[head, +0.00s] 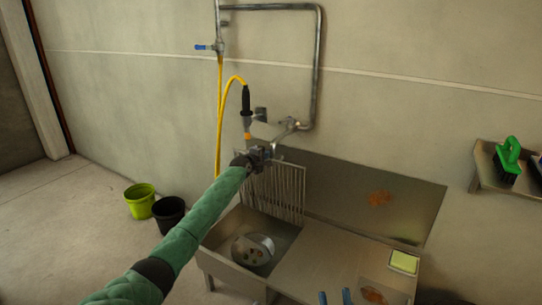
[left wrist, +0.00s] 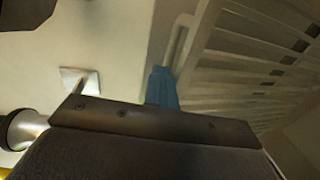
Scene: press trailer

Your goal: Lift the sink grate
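The sink grate (head: 272,190) is a rack of thin metal bars, tipped up steeply at the back of the sink basin. Its slats (left wrist: 250,60) fill the upper right of the left wrist view. My left gripper (head: 262,157) is at the grate's top edge, at the end of the green-sleeved arm. In the left wrist view a blue fingertip (left wrist: 163,87) lies against the grate's rounded end bar; the gripper looks shut on it, though the other finger is hidden. My right gripper (head: 334,297) shows only two blue fingertips, spread apart with nothing between them, at the bottom edge.
The sink basin (head: 222,239) holds a round metal pot (head: 252,250). A yellow-green sponge (head: 404,262) lies on the drainboard (head: 320,262). The tap (head: 290,126) and yellow hose (head: 220,120) are close to my left gripper. Two buckets (head: 140,200) stand on the floor at left.

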